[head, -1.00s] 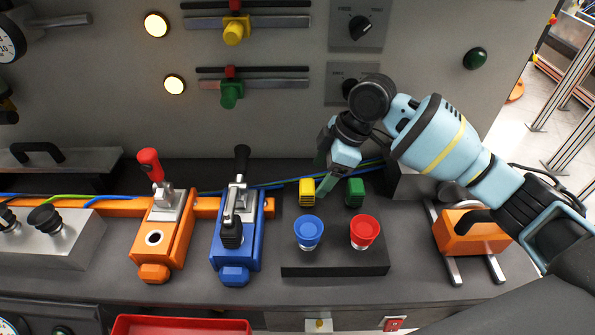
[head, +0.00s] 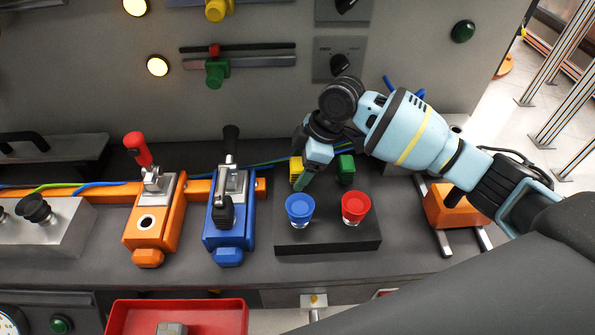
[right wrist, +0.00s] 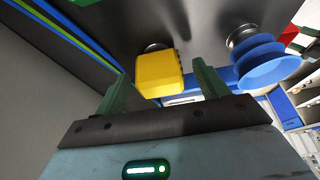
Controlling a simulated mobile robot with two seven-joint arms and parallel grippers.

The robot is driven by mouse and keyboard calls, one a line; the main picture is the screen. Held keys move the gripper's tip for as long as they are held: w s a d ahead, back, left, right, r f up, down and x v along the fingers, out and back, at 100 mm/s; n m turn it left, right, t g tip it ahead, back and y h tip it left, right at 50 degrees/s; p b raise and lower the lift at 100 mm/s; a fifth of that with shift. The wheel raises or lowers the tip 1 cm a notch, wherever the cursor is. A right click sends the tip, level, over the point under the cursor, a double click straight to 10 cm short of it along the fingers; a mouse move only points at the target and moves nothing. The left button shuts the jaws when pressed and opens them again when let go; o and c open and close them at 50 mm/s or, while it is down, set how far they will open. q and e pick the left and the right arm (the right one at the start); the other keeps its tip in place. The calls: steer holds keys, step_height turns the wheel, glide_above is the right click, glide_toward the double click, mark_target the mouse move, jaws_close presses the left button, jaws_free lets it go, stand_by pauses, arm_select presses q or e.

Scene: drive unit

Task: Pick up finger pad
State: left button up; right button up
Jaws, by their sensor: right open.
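In the right wrist view the yellow block (right wrist: 160,74) shows ahead, between the two green fingers of the open right gripper (right wrist: 163,88). I cannot tell whether the fingers touch it. My left gripper is not in view.
A blue lever unit (head: 229,235) is to the left. A red tray (head: 178,310) with a grey piece is at the bottom. Cables run behind the blocks.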

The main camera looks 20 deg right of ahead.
steer(key=shift+x, duration=0.95)
steer(key=c, duration=1.2)
steer(key=shift+r, duration=0.1)
steer(key=shift+r, duration=0.1)
step_height(320, 180, up, 10)
steer(key=shift+f+p, duration=0.1)
steer(key=shift+p, duration=0.2)
